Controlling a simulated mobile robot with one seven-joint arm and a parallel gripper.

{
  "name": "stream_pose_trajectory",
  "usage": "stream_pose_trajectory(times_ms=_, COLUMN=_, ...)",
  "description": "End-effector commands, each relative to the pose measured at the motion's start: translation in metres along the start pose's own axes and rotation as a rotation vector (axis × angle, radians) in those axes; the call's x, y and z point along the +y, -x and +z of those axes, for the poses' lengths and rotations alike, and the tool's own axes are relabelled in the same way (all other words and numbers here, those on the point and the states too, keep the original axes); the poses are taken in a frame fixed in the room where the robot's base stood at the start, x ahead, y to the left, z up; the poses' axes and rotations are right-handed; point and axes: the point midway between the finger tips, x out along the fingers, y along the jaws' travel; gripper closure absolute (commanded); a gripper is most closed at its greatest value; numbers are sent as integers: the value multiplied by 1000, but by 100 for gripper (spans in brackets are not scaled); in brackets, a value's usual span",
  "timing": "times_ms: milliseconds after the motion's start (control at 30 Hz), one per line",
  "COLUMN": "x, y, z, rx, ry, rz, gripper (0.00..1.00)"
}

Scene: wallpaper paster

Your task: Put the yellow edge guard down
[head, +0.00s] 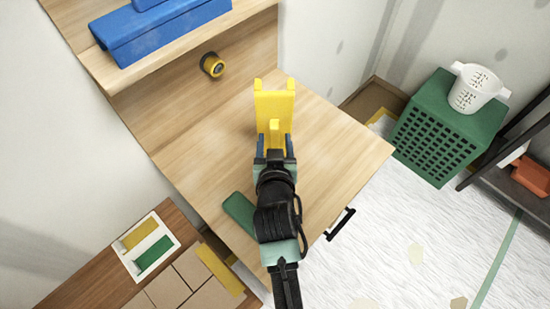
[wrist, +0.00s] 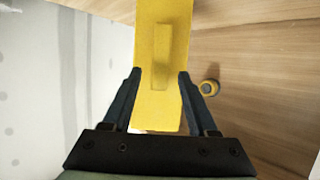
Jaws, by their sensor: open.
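The yellow edge guard (head: 274,104) is at the wooden worktop, just beyond my gripper (head: 274,146). It is a broad yellow piece with raised sides and a narrow ridge down its middle. In the wrist view the edge guard (wrist: 163,45) extends between the two dark fingers of my gripper (wrist: 159,78) and past them. The fingers are open, one on each side of it, very close to its edges. I cannot tell whether they touch it, or whether its underside rests fully on the wood.
A shelf above holds a blue case (head: 160,28). A green crate (head: 437,130) with a white measuring jug (head: 477,88) stands right. The worktop (head: 335,150) is clear right of the guard.

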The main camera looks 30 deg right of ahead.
Motion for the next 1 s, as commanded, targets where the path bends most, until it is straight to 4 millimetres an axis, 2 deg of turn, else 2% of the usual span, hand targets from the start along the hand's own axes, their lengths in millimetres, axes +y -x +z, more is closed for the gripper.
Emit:
stream_pose_trajectory(times_ms=300, x=0, y=63, z=1, rx=-2, ry=0, rz=-1, gripper=41)
stream_pose_trajectory(times_ms=500, x=0, y=89, z=1, rx=-1, ry=0, rz=-1, gripper=41)
stream_pose_trajectory(times_ms=667, x=0, y=97, z=0, rx=0, ry=0, rz=0, gripper=41)
stream_pose_trajectory(times_ms=900, x=0, y=98, z=-1, rx=1, ry=-1, rz=-1, gripper=41)
stream_pose_trajectory(times_ms=967, x=-2, y=98, z=-7, rx=13, ry=-1, rz=-5, gripper=41)
stream_pose_trajectory(times_ms=1000, x=-5, y=97, z=-17, rx=32, ry=-2, rz=-13, gripper=41)
